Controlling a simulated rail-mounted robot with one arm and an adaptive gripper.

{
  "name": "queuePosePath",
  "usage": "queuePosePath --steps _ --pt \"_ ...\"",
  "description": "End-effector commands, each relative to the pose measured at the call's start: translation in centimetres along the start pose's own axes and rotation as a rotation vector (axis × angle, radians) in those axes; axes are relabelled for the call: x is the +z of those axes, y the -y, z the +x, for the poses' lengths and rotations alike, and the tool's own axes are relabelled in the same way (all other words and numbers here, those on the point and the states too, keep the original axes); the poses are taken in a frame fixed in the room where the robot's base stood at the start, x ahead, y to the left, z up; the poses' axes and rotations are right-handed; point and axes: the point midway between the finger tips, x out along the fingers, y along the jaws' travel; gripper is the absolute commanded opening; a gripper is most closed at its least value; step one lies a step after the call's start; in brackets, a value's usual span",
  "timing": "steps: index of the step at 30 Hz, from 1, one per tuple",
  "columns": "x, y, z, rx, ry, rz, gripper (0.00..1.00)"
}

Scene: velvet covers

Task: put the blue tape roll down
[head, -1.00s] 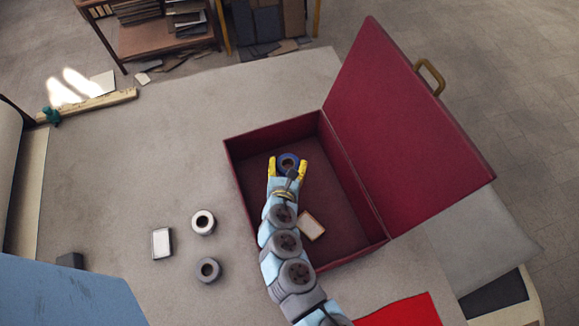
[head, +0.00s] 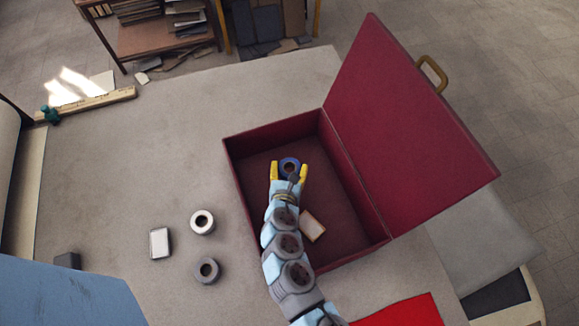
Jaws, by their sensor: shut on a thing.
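The blue tape roll (head: 289,166) is between the yellow fingers of my gripper (head: 289,172). My gripper is shut on it. Both are inside the outline of the open dark red case (head: 240,192), toward its far left part. I cannot tell from this view whether the roll touches the case floor or is held above it. My arm hides part of the case's near left side.
The case lid (head: 408,110) stands open on the right. A small pale block (head: 312,227) lies in the case beside my arm. A white roll (head: 202,222), a grey roll (head: 207,270) and a white block (head: 159,243) are on the table (head: 120,170) to the left.

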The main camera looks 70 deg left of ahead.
Motion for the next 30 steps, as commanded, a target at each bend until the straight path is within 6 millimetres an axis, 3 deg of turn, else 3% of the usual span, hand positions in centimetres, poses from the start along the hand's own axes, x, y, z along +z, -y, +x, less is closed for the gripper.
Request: queuePosePath --steps 18,19,21,22,30 --pt "-0.99 0.00 0.41 0.000 0.000 0.000 0.33" --pt "-0.99 0.00 0.41 0.000 0.000 0.000 0.73" --pt "-0.99 0.00 0.41 0.000 0.000 0.000 0.93" --pt "-0.98 0.00 0.41 0.000 0.000 0.000 0.97" --pt "-0.97 0.00 0.40 0.000 0.000 0.000 0.97"
